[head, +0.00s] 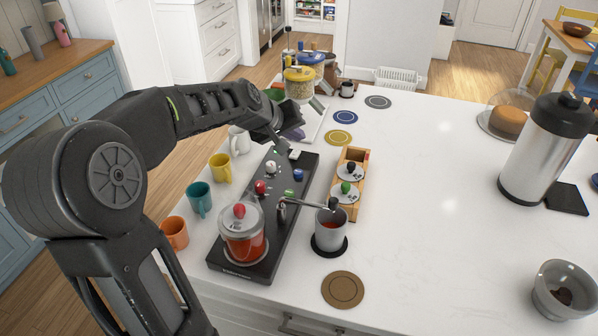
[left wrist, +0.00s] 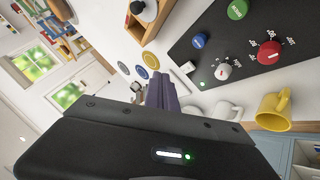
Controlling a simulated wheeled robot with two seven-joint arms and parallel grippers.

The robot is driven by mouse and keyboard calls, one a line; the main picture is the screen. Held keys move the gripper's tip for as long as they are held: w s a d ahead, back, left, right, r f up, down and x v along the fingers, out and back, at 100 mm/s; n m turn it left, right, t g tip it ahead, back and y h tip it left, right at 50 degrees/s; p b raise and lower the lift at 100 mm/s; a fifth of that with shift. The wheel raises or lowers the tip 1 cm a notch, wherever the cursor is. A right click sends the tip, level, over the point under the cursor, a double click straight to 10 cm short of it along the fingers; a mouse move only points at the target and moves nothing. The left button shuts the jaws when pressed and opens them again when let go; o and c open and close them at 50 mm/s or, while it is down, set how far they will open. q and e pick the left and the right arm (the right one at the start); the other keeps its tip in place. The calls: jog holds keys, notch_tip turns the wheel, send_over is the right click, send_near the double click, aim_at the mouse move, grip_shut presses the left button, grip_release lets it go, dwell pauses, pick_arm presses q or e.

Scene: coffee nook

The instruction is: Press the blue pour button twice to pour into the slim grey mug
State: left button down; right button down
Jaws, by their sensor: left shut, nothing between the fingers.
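The blue button (head: 298,175) sits on a black control panel (head: 262,222); it also shows in the left wrist view (left wrist: 199,41). The slim grey mug (head: 330,236) stands upright on a dark round coaster at the panel's right, below the end of a metal spout (head: 305,203). Something reddish shows inside its mouth. My left gripper (head: 284,148) is over the panel's far end, beyond the blue button and apart from it. It is shut and empty; its fingers (left wrist: 160,92) partly show in the left wrist view. My right gripper is not in view.
A glass jar of red liquid (head: 243,240) stands on the panel's near end. A red knob (left wrist: 269,52), white knob (left wrist: 223,72) and green button (left wrist: 238,9) are near the blue button. Coloured mugs (head: 199,198) line the left; a wooden rack (head: 361,186) stands right. The right counter has free room.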

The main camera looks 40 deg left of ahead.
pick_arm(q)
jog(key=b, duration=0.5)
send_over(301, 170)
jog(key=s, duration=0.2)
notch_tip(301, 170, down, 7)
jog(key=shift+a+r, duration=0.1)
jog(key=shift+r, duration=0.1)
jog(key=shift+f+b, duration=0.85)
dwell(0.6)
jog(key=shift+f+b, duration=0.45)
jog(key=shift+f+b, duration=0.8)
jog(key=shift+f, duration=0.05)
dwell(0.8)
jog(key=shift+r, duration=0.15)
jog(key=shift+r+p, duration=1)
jog(key=shift+r, duration=0.15)
